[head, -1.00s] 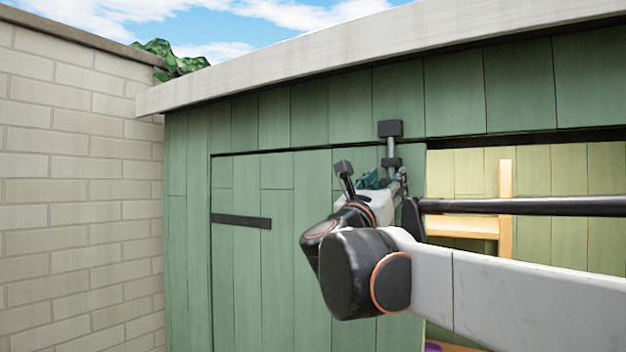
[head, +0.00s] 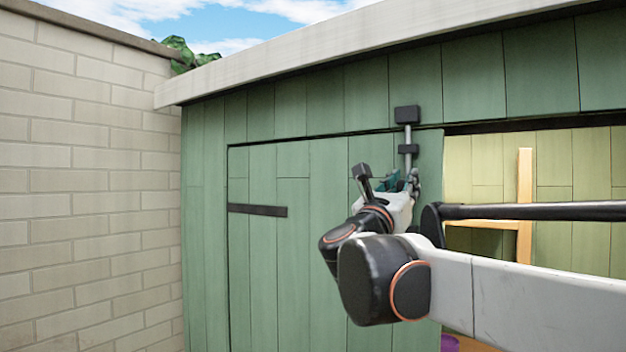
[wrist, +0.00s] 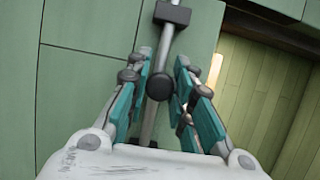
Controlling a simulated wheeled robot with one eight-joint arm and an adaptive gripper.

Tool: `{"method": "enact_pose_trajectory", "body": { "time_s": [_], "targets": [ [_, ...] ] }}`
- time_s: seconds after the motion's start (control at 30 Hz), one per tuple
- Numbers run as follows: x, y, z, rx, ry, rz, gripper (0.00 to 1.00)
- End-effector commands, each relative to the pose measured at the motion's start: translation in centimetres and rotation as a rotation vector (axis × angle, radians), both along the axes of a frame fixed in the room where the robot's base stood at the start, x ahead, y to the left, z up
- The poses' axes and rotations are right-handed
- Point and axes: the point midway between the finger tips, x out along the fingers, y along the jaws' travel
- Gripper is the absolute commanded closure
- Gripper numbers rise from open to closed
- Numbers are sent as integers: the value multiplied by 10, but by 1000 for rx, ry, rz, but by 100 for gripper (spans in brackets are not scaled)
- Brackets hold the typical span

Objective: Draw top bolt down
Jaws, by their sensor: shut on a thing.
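The top bolt is a grey upright rod (head: 408,135) near the top right edge of the green door (head: 325,235). It runs from a dark upper block (head: 406,114) on the shed front through a dark guide (head: 408,148) on the door. In the wrist view the rod (wrist: 164,45) passes the guide (wrist: 172,14) and carries a round black knob (wrist: 159,87). My gripper (wrist: 160,82) is shut on the knob, its teal fingers on either side. In the head view my gripper (head: 405,183) is below the guide and partly hidden by my wrist.
Right of the door the shed is open, with a wooden frame (head: 524,200) inside. A dark strap (head: 257,210) crosses the door's left side. A brick wall (head: 90,190) stands at left. The roof edge (head: 300,55) overhangs above.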

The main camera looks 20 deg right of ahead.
Motion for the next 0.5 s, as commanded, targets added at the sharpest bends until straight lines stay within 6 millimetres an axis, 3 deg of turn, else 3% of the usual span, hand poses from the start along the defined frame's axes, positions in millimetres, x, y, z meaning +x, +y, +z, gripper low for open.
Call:
{"method": "enact_pose_trajectory", "body": {
  "time_s": [0.03,0.1,0.43,0.47,0.5],
  "targets": [
    [0,0,-14,1,1,0,100],
    [0,0,-22,1,1,0,100],
    [0,0,-24,3,0,1,100],
    [0,0,-24,2,1,0,73],
    [0,0,-23,2,1,0,64]
  ]
}}
